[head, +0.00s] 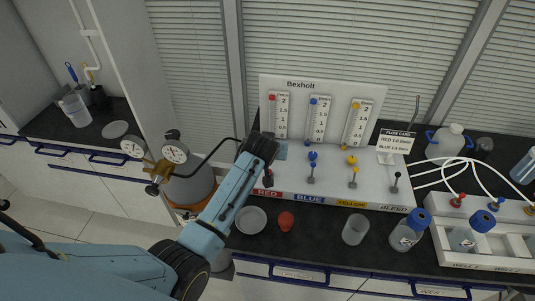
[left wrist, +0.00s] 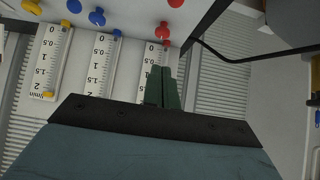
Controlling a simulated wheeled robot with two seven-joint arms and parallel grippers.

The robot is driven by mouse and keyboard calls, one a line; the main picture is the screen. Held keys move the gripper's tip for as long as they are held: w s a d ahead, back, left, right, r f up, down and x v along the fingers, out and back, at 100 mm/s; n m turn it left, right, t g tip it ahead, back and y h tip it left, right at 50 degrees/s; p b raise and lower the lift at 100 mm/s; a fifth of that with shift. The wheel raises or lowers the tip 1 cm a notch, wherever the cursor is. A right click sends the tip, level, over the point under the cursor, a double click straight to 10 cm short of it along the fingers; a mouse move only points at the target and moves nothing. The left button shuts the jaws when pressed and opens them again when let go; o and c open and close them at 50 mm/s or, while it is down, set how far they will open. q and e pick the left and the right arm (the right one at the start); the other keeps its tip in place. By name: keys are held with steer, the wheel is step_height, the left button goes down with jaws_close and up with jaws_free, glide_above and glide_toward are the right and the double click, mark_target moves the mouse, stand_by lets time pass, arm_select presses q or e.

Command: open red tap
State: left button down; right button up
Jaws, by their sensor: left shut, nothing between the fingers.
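The red tap (left wrist: 163,30) shows in the left wrist view, just beyond the fingertips of my left gripper (left wrist: 163,72). The dark green fingers are shut together with nothing between them, and a small gap seems to separate them from the tap. In the head view my left gripper (head: 264,150) is over the red end of the white flow panel (head: 330,184), and it hides most of the red tap there. The RED label (head: 268,194) shows below it. My right gripper is not in view.
The blue tap (head: 312,157) and yellow tap (head: 352,162) stand to the right. A gas cylinder with gauges (head: 175,152) and a black hose are to the left. A white dish (head: 251,220), red cup (head: 286,220) and clear beaker (head: 355,230) stand in front.

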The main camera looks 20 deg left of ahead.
arm_select(q)
steer(key=s, duration=0.1)
steer(key=s+d+r, duration=0.1)
steer(key=s, duration=0.1)
steer(key=s+r, duration=0.1)
steer(key=s, duration=0.1)
steer(key=shift+s+d, duration=0.1)
steer(key=shift+d, duration=0.1)
stand_by(0.4)
